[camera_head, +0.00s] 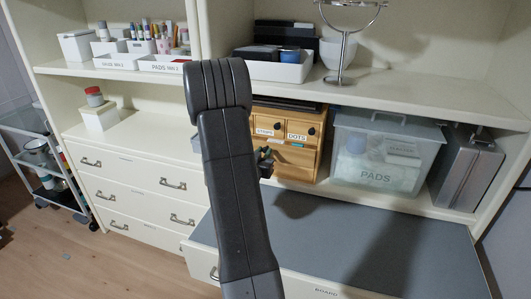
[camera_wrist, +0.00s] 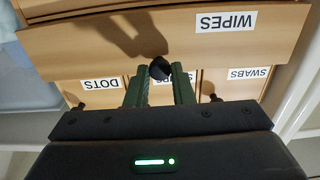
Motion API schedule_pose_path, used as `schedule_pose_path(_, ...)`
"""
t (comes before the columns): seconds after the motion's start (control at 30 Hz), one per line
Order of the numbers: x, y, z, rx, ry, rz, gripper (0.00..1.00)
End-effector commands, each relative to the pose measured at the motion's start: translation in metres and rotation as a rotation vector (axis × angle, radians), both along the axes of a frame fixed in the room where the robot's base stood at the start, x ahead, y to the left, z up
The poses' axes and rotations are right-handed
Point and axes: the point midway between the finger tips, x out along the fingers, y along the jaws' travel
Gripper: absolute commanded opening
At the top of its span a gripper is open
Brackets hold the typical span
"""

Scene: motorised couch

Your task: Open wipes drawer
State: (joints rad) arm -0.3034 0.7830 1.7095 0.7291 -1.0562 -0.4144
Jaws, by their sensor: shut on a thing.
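The wipes drawer (camera_wrist: 215,45) has a wide wooden front with an upside-down WIPES label and a black knob (camera_wrist: 159,68). In the wrist view my gripper (camera_wrist: 166,72) is shut on that knob, one green finger on each side. The front looks wider than the drawers behind it and seems to stand out from the unit; how far is hard to tell. In the head view my gripper (camera_head: 265,162) is at the wooden drawer unit (camera_head: 298,160), and my arm hides its left part and most of the wipes drawer.
A clear PADS bin (camera_head: 385,155) and a grey case (camera_head: 468,170) stand right of the unit. A grey board (camera_head: 370,255) extends below in front. A shelf with boxes is above.

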Motion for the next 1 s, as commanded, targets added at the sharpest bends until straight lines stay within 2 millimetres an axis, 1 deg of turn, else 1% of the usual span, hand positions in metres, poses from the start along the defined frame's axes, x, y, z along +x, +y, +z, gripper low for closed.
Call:
schedule_pose_path(0.03, -0.013, 0.006, -0.004, 0.001, 0.000, 0.005, 0.00)
schedule_pose_path(0.2, -0.056, 0.020, -0.004, 0.002, -0.002, 0.007, 0.00)
schedule_pose_path(0.3, -0.081, 0.029, -0.003, 0.003, -0.002, 0.007, 0.00)
schedule_pose_path(0.4, -0.100, 0.035, -0.002, 0.001, -0.001, 0.007, 0.00)
schedule_pose_path(0.5, -0.112, 0.038, -0.001, 0.001, -0.001, 0.005, 0.00)
schedule_pose_path(0.6, -0.116, 0.038, 0.000, 0.000, -0.001, 0.004, 0.00)
schedule_pose_path(0.87, -0.116, 0.038, 0.000, 0.000, -0.001, 0.002, 0.00)
schedule_pose_path(0.9, -0.116, 0.038, 0.000, 0.000, -0.001, 0.002, 0.25)
schedule_pose_path(1.0, -0.116, 0.038, 0.000, 0.000, -0.001, 0.002, 0.42)
